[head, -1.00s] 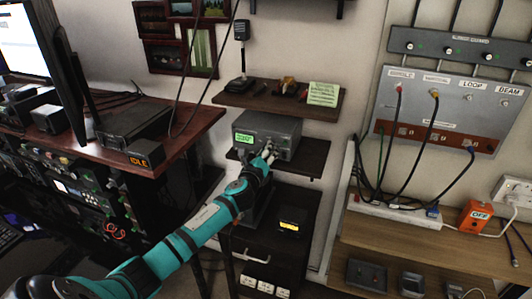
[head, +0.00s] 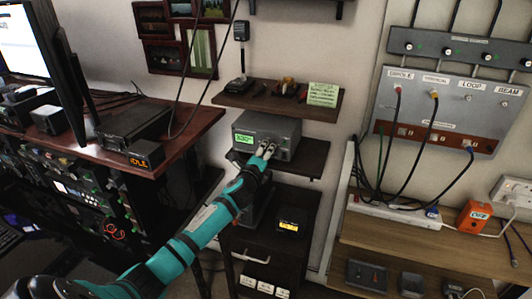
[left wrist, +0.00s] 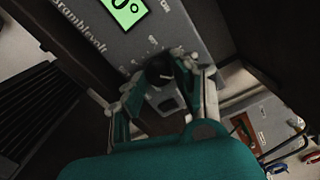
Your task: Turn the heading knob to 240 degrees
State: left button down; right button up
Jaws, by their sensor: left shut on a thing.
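The heading knob (left wrist: 158,73) is a round black knob with a pale pointer mark, on the front of a grey box (head: 283,126). The box sits on a dark shelf and has a lit green display (head: 245,140). In the left wrist view, part of the display (left wrist: 124,10) shows a 0 and a degree sign; the rest is cut off. My left gripper (head: 266,149) reaches the box front from below. Its fingers (left wrist: 160,77) are shut on the knob, one on each side. In the head view the gripper hides the knob. My right gripper is out of view.
A shelf (head: 230,99) with small items and a green note (head: 323,94) is close above the box. A small dark device with a yellow display (head: 288,226) is below. A desk (head: 185,140) stands left, and a cabled panel (head: 450,85) hangs right.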

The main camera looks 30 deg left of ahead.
pick_arm(q)
jog(key=c, duration=1)
grip_release()
jog(key=v, duration=1.2)
